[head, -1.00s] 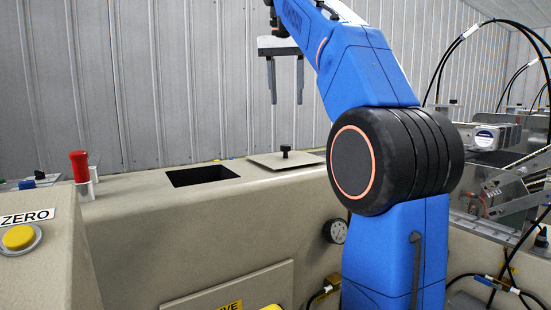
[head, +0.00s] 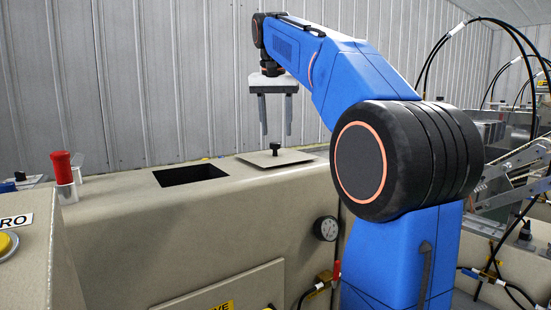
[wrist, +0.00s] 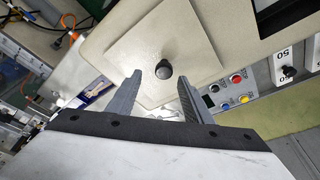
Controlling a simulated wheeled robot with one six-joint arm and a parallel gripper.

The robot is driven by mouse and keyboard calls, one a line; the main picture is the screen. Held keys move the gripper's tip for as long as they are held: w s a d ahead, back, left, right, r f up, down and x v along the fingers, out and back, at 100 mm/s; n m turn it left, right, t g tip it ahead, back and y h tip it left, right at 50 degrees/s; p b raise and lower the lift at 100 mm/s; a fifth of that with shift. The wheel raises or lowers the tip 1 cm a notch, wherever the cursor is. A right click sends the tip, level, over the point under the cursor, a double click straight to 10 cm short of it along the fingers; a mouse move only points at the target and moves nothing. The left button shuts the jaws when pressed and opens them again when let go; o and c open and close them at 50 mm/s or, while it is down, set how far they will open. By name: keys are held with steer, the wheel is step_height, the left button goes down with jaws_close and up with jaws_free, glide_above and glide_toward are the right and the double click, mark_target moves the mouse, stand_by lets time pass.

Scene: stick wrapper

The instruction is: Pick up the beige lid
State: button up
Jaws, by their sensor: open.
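The beige lid (head: 262,158) is a flat square plate with a black knob (head: 275,147) in its middle. It lies on top of the beige machine, to the right of a dark square opening. My gripper (head: 276,133) points down above the lid with its two grey fingers apart and empty. In the wrist view the lid (wrist: 190,40) fills the upper middle. Its knob (wrist: 165,69) appears between and just beyond the open fingertips (wrist: 172,76); the fingers look clear of it.
The dark square opening (head: 190,176) is in the machine top (head: 120,195). A red-capped clear container (head: 62,170) stands at the far left of the top. A gauge (head: 326,228) sits on the machine's front. A grey corrugated wall (head: 150,80) rises behind.

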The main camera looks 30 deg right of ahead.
mark_target(276, 143)
steer(key=shift+w+x, duration=0.2)
steer(key=shift+x, duration=2.95)
steer(key=shift+a, duration=0.25)
steer(key=shift+c, duration=0.3)
jaws_close()
